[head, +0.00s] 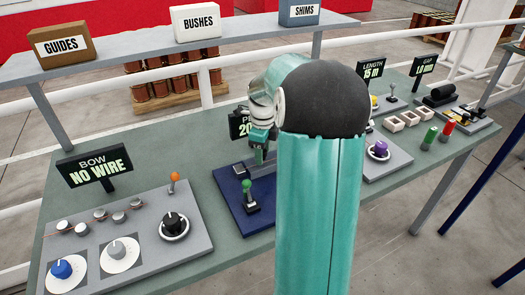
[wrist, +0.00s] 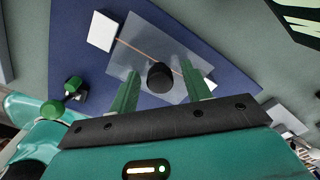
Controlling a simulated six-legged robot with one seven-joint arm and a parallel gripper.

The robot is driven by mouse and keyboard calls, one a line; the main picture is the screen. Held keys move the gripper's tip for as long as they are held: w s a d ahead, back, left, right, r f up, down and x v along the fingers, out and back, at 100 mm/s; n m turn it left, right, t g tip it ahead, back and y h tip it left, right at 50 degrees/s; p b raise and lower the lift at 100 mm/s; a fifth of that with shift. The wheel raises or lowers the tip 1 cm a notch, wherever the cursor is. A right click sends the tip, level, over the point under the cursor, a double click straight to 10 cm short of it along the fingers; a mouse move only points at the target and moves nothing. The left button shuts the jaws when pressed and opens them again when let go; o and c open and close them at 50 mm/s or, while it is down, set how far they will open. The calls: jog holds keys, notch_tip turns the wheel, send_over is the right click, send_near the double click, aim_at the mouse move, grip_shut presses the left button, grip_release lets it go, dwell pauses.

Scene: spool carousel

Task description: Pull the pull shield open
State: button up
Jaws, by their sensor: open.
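The pull shield (wrist: 140,62) is a clear, greyish panel over a blue base plate (wrist: 75,40) in the wrist view. A black round knob (wrist: 160,76) stands up from the shield. My gripper (wrist: 160,82) is open, with its green fingers on either side of the knob and gaps showing between. I cannot tell its height over the shield. A thin copper-coloured wire (wrist: 135,47) shows through the panel. In the head view my gripper (head: 261,150) points down at the blue plate (head: 232,198), and my arm hides most of the shield.
A green-topped lever (head: 247,188) stands on the blue plate close to my gripper. A grey panel with knobs (head: 195,250) lies to the left, and another with a purple knob (head: 379,150) to the right. A shelf with boxes (head: 150,55) runs behind.

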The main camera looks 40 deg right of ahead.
grip_shut()
jog(key=s, duration=0.2)
jog(key=s+a, duration=0.1)
jog(key=s, duration=0.2)
jog(key=s+a, duration=0.1)
jog(key=s, duration=0.1)
jog(key=shift+s+a, duration=0.15)
jog(key=shift+s, duration=0.2)
grip_release()
notch_tip(320, 180, up, 14)
dwell(0.5)
